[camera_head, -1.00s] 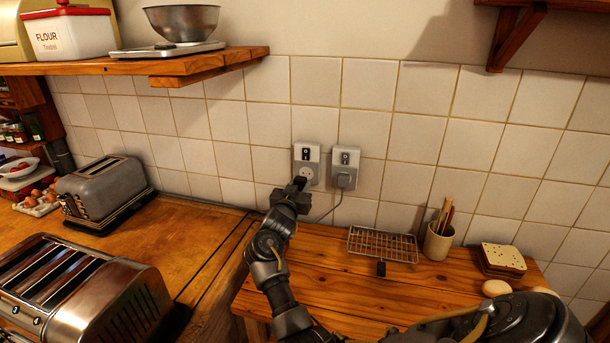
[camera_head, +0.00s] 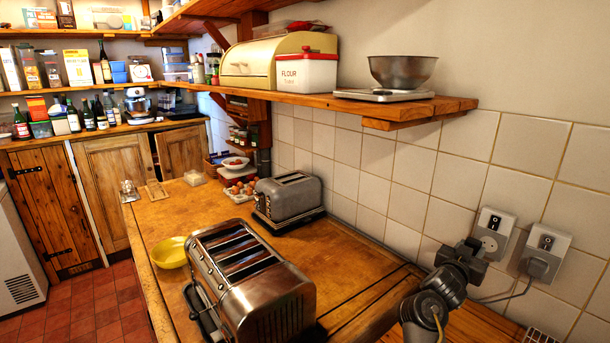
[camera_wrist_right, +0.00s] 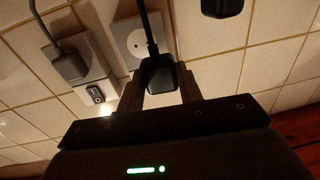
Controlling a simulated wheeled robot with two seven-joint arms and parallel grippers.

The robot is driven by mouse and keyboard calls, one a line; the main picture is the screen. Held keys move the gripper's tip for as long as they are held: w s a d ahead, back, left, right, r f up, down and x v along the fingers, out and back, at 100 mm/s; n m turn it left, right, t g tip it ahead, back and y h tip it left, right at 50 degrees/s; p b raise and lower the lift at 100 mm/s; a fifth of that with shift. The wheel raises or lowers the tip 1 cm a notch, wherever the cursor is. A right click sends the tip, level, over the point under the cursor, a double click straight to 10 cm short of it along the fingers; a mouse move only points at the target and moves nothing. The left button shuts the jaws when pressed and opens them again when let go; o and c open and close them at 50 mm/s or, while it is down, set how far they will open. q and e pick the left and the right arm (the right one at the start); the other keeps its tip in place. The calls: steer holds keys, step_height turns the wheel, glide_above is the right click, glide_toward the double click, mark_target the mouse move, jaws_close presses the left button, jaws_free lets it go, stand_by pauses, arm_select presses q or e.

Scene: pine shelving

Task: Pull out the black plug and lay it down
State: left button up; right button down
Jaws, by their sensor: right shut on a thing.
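The black plug (camera_wrist_right: 160,76) is between the fingers of my right gripper (camera_wrist_right: 160,90) in the wrist view, with its cord running up the picture. In the head view, my right gripper (camera_head: 469,250) is just left of the left socket (camera_head: 491,235), and I cannot make out the plug there. The socket's round face also shows bare in the wrist view (camera_wrist_right: 133,43), apart from the plug. A grey plug (camera_wrist_right: 68,64) sits in the other socket (camera_head: 545,246). My left gripper is not in view.
A chrome toaster (camera_head: 250,285) and a grey toaster (camera_head: 289,200) stand on the wooden counter (camera_head: 160,220). A yellow bowl (camera_head: 170,252) is at its left edge. A shelf (camera_head: 420,108) overhangs the back. A dark object (camera_wrist_right: 222,6), cut off, is unclear.

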steer(key=s+a+r+n+t+y, duration=0.2)
steer(key=a+r+n+y, duration=0.1)
steer(key=a, duration=0.3)
steer(key=s+a+r+n+t+y, duration=0.2)
steer(key=s+a+r+t+y, duration=0.1)
steer(key=a, duration=0.3)
steer(key=s+a+f+n+y, duration=0.2)
steer(key=s+a+f+y, duration=0.2)
steer(key=s+a+f, duration=0.1)
steer(key=s+a+f+n+t+y+b, duration=0.1)
steer(key=s+a+f+n+y, duration=0.2)
steer(key=s+a+f, duration=0.2)
steer(key=shift+s+a+y+b, duration=0.35)
steer(key=shift+s+a, duration=1.3)
steer(key=shift+s, duration=0.6)
